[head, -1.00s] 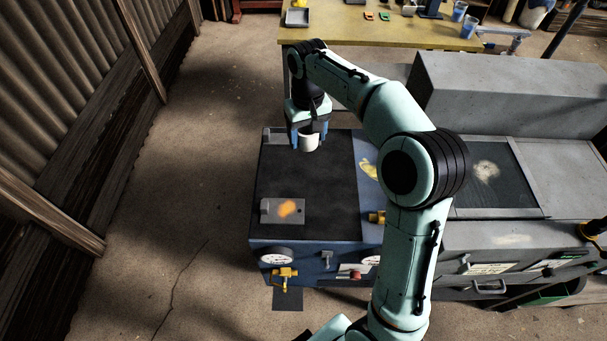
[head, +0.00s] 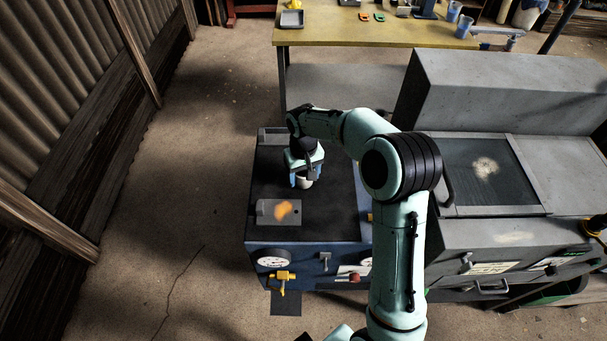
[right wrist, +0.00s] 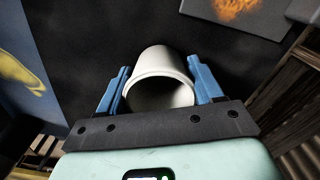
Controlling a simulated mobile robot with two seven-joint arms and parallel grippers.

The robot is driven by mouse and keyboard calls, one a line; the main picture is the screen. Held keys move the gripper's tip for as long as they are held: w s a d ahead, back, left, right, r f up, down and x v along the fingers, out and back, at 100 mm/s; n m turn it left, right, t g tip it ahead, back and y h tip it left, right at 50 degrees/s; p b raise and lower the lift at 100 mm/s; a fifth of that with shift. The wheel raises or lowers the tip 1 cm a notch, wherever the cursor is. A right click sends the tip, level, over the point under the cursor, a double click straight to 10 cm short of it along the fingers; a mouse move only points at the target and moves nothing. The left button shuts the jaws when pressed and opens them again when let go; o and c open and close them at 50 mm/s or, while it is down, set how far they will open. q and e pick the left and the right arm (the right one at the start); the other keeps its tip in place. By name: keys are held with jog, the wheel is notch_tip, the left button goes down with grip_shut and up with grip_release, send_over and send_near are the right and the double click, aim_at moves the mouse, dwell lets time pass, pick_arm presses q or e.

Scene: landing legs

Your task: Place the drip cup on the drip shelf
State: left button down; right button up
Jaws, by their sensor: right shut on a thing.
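The drip cup (head: 305,184) is a small white cup. My right gripper (head: 304,180) is shut on it, above the dark top of the blue machine, behind the grey plate with the orange mark. In the right wrist view the cup (right wrist: 160,84) sits between the two blue fingers with its round opening toward the camera. I cannot tell whether the cup touches the top. A small dark plate (head: 286,303), which may be the drip shelf, juts out low at the machine's front, below a yellow tap (head: 283,277). It looks empty. My left gripper is not in view.
The grey plate (head: 278,212) with an orange mark lies on the machine top (head: 330,215). A large grey machine (head: 500,90) stands at the right. Floor is clear to the left.

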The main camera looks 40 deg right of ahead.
jog(key=shift+f, duration=0.2)
jog(key=o, duration=1.1)
jog(key=shift+c, duration=0.2)
jog(key=shift+r, duration=0.1)
